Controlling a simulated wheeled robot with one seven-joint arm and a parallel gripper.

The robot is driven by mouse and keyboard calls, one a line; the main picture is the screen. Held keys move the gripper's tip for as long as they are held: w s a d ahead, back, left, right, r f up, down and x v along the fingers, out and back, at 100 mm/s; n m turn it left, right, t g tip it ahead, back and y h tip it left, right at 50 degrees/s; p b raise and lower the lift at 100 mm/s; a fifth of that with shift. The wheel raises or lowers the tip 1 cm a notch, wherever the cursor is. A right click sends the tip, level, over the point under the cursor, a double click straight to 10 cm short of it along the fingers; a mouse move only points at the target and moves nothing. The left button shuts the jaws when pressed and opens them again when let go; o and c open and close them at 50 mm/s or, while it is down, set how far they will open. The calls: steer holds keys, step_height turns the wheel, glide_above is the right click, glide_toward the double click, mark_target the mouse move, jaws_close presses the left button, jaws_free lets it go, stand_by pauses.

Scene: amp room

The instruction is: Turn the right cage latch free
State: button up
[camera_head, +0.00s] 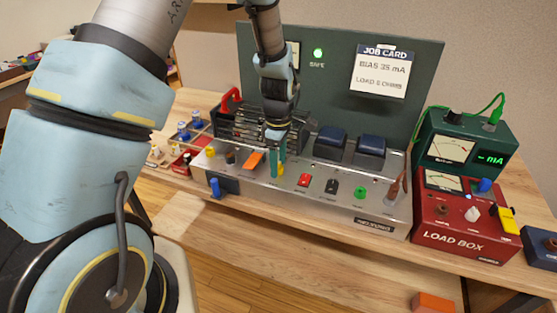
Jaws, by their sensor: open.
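The dark slatted cage (235,130) sits on the left part of the silver amp chassis (330,208). My gripper (277,161) points down at the cage's front right corner, with its two teal fingers a small gap apart. I see nothing clearly held between them. The right cage latch cannot be made out; the gripper may hide it. An orange piece (252,160) lies on the chassis just left of the fingers; I cannot tell whether it is part of a latch. Whether the fingertips touch anything is too small to tell.
Two dark blue transformer blocks (331,140) stand right of the gripper. A red handle (230,99) rises at the cage's left. The chassis front carries several coloured knobs and switches. The red load box (455,225) and green meter (460,150) stand right. A dark panel (400,120) stands behind.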

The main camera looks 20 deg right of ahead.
steer(key=shift+f, duration=0.1)
jaws_close()
stand_by(0.5)
